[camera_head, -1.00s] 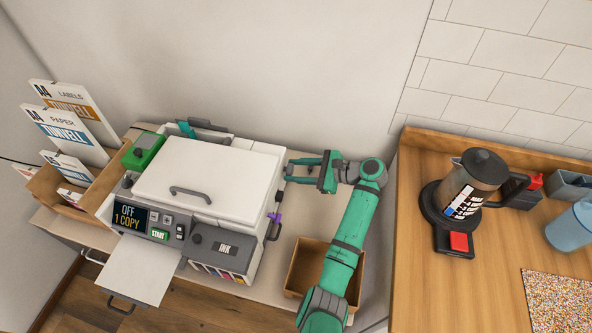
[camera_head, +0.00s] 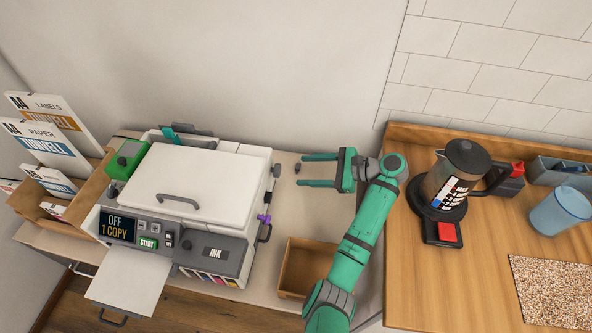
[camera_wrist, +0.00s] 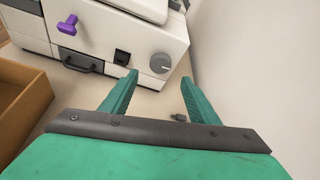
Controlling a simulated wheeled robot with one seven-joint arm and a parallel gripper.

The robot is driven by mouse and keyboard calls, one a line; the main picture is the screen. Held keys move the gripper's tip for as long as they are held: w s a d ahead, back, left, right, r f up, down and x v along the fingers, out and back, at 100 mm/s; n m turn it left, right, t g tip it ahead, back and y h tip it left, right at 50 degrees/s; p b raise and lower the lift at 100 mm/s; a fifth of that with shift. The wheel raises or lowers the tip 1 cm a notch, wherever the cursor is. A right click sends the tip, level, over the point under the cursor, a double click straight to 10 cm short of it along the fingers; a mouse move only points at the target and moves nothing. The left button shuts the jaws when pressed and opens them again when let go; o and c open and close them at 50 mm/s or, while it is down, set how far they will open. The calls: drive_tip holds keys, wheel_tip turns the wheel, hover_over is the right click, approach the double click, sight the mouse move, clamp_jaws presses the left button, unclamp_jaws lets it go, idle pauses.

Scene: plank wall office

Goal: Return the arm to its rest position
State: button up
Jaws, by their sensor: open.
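My gripper (camera_head: 318,171) is green, open and empty. It is to the right of the white printer (camera_head: 200,185), with its two fingers pointing at the printer's right side and a gap between them. In the wrist view my gripper (camera_wrist: 160,92) has its fingers spread, with the printer (camera_wrist: 110,55) ahead. A purple lever (camera_wrist: 68,25), a small black socket and a grey dial (camera_wrist: 160,63) show on the printer's side. A small dark object (camera_wrist: 179,117) lies on the table beyond the fingers. The printer's screen reads OFF and 1 COPY.
An open cardboard box (camera_head: 306,265) stands below my arm. To the right, a wooden counter (camera_head: 440,285) holds a coffee maker (camera_head: 460,185), a blue cup (camera_head: 561,211) and a speckled mat (camera_head: 550,290). Paper packs (camera_head: 45,140) stand at left. The wall is close behind.

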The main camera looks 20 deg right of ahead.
drive_tip(key=shift+v, duration=0.85)
